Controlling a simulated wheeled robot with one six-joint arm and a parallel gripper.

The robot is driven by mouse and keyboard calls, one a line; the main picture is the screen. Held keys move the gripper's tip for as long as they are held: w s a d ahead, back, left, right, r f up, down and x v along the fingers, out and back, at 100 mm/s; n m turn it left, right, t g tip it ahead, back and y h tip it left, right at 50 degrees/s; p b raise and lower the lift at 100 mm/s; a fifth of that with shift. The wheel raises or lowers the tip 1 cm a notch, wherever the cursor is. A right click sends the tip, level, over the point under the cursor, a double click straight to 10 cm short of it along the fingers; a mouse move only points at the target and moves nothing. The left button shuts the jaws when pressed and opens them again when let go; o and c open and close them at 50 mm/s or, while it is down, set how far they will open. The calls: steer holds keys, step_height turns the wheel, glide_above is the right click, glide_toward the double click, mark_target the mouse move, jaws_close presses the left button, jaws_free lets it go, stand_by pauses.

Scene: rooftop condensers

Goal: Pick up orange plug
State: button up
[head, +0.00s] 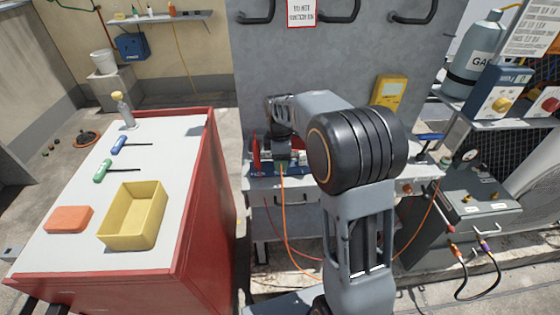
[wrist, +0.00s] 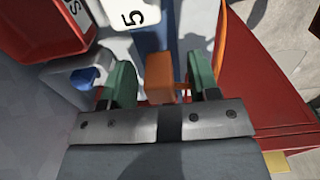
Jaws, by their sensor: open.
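The orange plug (wrist: 160,78) is a small orange block in the wrist view, lying between the two green fingers of my open gripper (wrist: 161,82). A gap shows between the plug and the left finger. A narrow orange piece reaches from the plug toward the right finger; I cannot tell whether they touch. In the head view my gripper (head: 282,158) is at the cluttered bench behind the red cabinet, and the plug itself is hidden there. An orange cable (head: 284,205) hangs down just below my gripper.
In the wrist view, a red container (wrist: 45,30) and a white card marked 5 (wrist: 132,15) lie close beyond the fingers.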

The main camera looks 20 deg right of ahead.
steer(key=shift+c, duration=0.2)
jaws_close()
stand_by(0.4)
steer(key=shift+r, duration=0.5)
step_height(320, 180, up, 2)
steer(key=shift+r+p, duration=0.1)
steer(key=shift+p, duration=0.2)
steer(key=s+a+r, duration=0.1)
steer(key=s+r, duration=0.8)
steer(key=s, duration=0.5)
steer(key=shift+a+r, duration=0.2)
steer(key=shift+r, duration=0.15)
